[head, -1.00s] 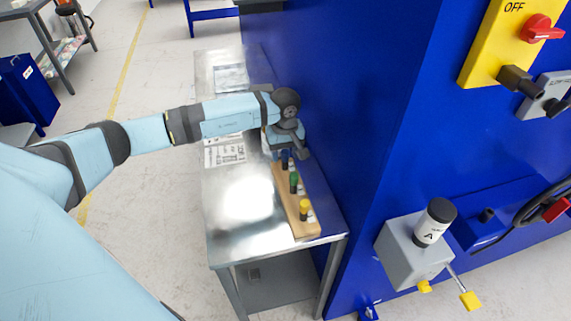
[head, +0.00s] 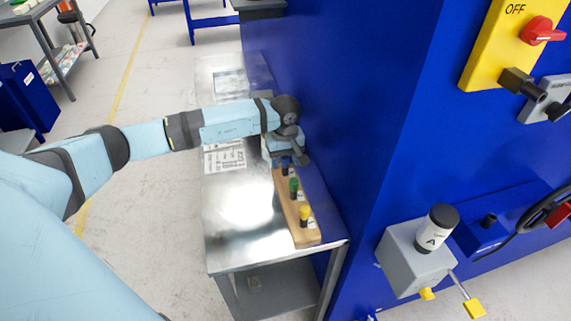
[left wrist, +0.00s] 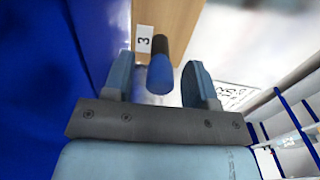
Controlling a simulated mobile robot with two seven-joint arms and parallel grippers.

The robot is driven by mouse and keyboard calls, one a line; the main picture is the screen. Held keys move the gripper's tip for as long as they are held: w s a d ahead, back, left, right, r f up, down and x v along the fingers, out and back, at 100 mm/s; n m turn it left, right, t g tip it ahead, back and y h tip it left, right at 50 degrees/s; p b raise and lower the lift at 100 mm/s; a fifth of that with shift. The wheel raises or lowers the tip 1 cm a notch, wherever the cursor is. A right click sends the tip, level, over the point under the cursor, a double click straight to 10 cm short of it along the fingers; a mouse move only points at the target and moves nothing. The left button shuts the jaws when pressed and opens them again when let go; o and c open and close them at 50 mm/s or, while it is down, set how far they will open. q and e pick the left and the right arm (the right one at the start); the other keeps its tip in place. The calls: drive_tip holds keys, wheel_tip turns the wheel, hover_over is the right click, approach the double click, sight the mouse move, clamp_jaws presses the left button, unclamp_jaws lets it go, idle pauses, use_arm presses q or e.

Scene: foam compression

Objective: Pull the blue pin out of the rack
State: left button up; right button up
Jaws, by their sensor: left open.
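The wooden rack (head: 307,238) lies on the metal table beside the blue wall, with a yellow pin (head: 304,213) nearest and a green pin (head: 294,187) behind it. The blue pin is at the far end, mostly hidden by my left gripper (head: 287,161) in the head view. In the left wrist view the blue pin (left wrist: 160,73) has a blue end and a dark upper part, beside a label marked 3 (left wrist: 144,39) on the rack (left wrist: 172,22). My left gripper (left wrist: 161,70) is open, with one finger on each side of the blue pin and visible gaps. My right gripper is not in view.
The metal table (head: 240,230) has clear room left of the rack, with printed sheets (head: 225,156) farther back. The tall blue wall (head: 340,90) stands close on the rack's right. A grey box with a bottle marked A (head: 433,230) sticks out at lower right.

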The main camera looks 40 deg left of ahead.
sight(285, 157)
use_arm(q)
drive_tip(key=shift+b, duration=0.3)
idle(0.4)
drive_tip(key=shift+c, duration=0.2)
clamp_jaws()
drive_tip(key=shift+r, duration=0.15)
drive_tip(key=shift+r+p, duration=1.2)
drive_tip(key=shift+r, duration=1.65)
